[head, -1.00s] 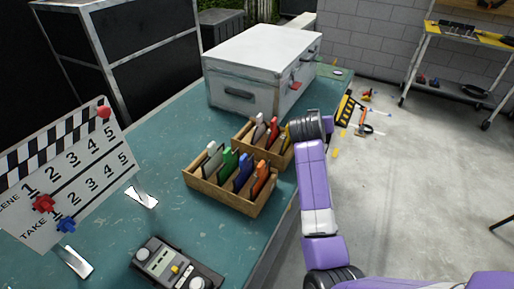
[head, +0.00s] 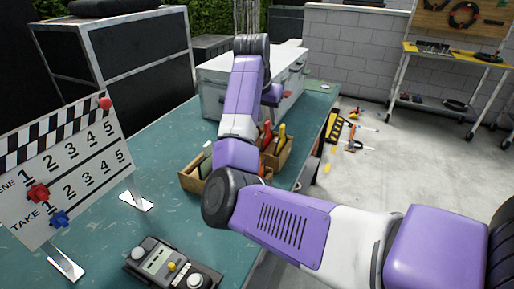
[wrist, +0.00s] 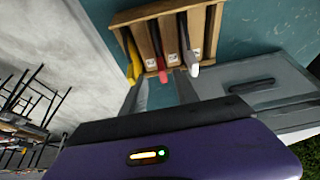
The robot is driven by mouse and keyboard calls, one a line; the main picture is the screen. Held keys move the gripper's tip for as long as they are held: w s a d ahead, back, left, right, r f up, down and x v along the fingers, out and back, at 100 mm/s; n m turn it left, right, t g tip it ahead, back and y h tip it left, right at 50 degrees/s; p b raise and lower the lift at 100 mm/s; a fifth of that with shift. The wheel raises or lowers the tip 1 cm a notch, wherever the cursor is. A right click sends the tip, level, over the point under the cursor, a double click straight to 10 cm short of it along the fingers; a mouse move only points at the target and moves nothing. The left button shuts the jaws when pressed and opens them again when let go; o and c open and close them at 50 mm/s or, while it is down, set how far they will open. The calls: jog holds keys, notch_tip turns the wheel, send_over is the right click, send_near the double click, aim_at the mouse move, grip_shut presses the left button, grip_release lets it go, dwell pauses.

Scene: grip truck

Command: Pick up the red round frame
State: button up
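A red-handled piece (wrist: 162,66) stands in a slot of the rear wooden rack (wrist: 124,17), between a yellow-handled piece (wrist: 133,62) and a white-handled piece (wrist: 188,58). Only the red handle and a narrow edge show, so I cannot tell whether its frame is round. In the head view the red handle (head: 266,134) shows beside the yellow one (head: 281,134). My gripper (wrist: 160,90) points at the rack in the wrist view; its grey fingers are apart, with bare teal tabletop between them. It is near the red handle, not visibly touching it. My arm hides the gripper's fingers in the head view.
A front wooden rack (head: 190,184) is mostly hidden by my arm. A large grey-white case (head: 212,90) stands behind the racks. A clapperboard (head: 75,170) and a grey control box (head: 160,262) stand on the teal table (head: 165,165).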

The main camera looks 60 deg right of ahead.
aim_at(268, 132)
jog(key=shift+w+a+f, duration=0.2)
jog(key=shift+f, duration=0.25)
jog(key=x, duration=0.7)
jog(key=shift+f, duration=0.2)
jog(key=shift+c, duration=0.5)
grip_shut()
